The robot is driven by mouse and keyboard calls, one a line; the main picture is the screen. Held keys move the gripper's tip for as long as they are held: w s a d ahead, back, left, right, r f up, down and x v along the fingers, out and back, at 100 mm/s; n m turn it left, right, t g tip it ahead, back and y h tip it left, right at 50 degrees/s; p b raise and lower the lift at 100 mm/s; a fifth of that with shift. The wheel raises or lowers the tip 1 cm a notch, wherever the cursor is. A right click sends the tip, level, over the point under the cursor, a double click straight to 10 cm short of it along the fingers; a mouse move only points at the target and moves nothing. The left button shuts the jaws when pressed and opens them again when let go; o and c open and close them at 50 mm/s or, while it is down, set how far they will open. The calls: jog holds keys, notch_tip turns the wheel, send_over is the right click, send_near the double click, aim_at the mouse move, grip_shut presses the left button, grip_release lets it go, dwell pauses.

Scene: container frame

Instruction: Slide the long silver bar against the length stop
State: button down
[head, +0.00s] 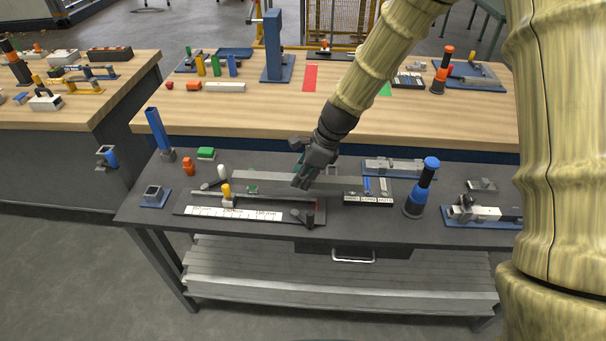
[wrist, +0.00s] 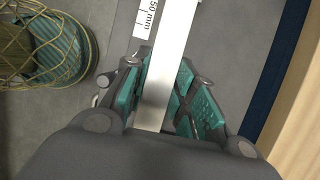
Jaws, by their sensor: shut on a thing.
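The long silver bar (head: 265,180) lies roughly level across the middle of the dark bench, sticking out on both sides of my gripper (head: 308,180). My gripper is shut on the bar near its middle. In the wrist view the bar (wrist: 174,35) runs between the teal finger pads of my gripper (wrist: 160,88) and away to the top edge. A measuring fixture with a white ruler strip (head: 235,213) sits in front of the bar. A yellow-topped post (head: 227,195) stands on the fixture's left part. I cannot tell which part is the length stop, or whether the bar touches the fixture.
A black-handled clamp (head: 304,216) stands at the fixture's right end. Right of it are a labelled tray (head: 368,199) and a blue-and-grey cylinder tool (head: 420,190). A blue square socket (head: 154,197) and an orange piece (head: 188,166) are at the left.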

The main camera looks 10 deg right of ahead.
jog(key=shift+f+b, duration=1.7)
jog(key=shift+f, duration=2.75)
jog(key=shift+w+a+p, duration=0.2)
jog(key=shift+a+p, duration=0.1)
jog(key=shift+a, duration=0.4)
dwell(0.8)
jog(key=c, duration=1.1)
grip_release()
jog(key=o, duration=0.6)
jog(key=shift+r, duration=0.1)
jog(key=shift+r+p, duration=3.1)
jog(key=shift+r, duration=0.3)
